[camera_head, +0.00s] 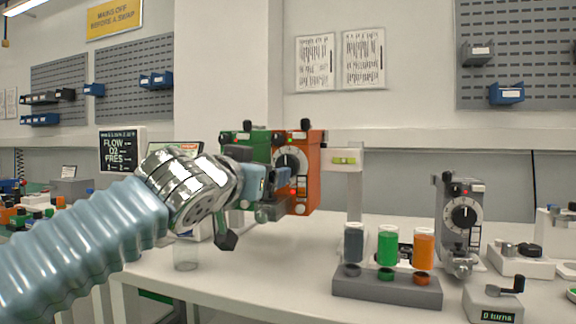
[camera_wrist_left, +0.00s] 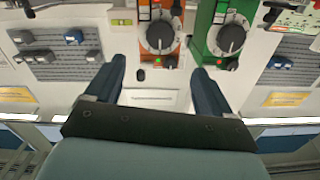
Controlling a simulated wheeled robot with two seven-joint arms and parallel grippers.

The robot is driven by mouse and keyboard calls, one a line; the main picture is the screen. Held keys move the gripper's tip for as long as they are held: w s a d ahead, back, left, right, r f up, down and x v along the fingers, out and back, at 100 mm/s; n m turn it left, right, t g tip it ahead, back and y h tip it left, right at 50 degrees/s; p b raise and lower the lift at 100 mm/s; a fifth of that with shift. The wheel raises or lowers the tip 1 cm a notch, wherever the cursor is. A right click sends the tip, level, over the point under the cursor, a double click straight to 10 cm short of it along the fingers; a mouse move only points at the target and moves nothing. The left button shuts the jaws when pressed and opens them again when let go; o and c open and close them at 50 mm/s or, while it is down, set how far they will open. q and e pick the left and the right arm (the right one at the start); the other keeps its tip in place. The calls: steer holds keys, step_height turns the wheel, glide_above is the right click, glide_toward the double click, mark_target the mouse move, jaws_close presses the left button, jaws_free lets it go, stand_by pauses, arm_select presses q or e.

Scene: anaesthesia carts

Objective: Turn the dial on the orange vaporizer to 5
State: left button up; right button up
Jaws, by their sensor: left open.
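The orange vaporizer (camera_head: 308,170) is mounted beside the green vaporizer (camera_head: 259,147) behind the bench's left part. Its round black dial (camera_head: 290,158) faces me, partly hidden by my gripper in the head view. My left gripper (camera_head: 278,182) is in front of the orange vaporizer. In the left wrist view, which looks upside down, the left gripper (camera_wrist_left: 157,74) is open with nothing between its fingers. The orange vaporizer's dial (camera_wrist_left: 160,37) lies ahead of the gap, apart from the fingertips. The green vaporizer's dial (camera_wrist_left: 231,38) is to the right. The dial numbers are too small to read.
A grey rack (camera_head: 388,290) with grey, green and orange bottles stands at the bench front. A separate grey vaporizer (camera_head: 461,218) stands behind it to the right. A clear cup (camera_head: 186,254) is below my left arm. Bare bench (camera_head: 270,270) lies between cup and rack.

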mark_target(286, 165)
arm_select(q)
steer(key=p+x, duration=0.4)
steer(key=x, duration=0.7)
steer(key=shift+w+r, duration=0.1)
steer(key=shift+w, duration=0.3)
steer(key=shift+w+d+p, duration=0.2)
steer(key=shift+w+p, duration=0.1)
steer(key=shift+w, duration=0.2)
steer(key=c, duration=1.1)
steer(key=shift+o, duration=0.2)
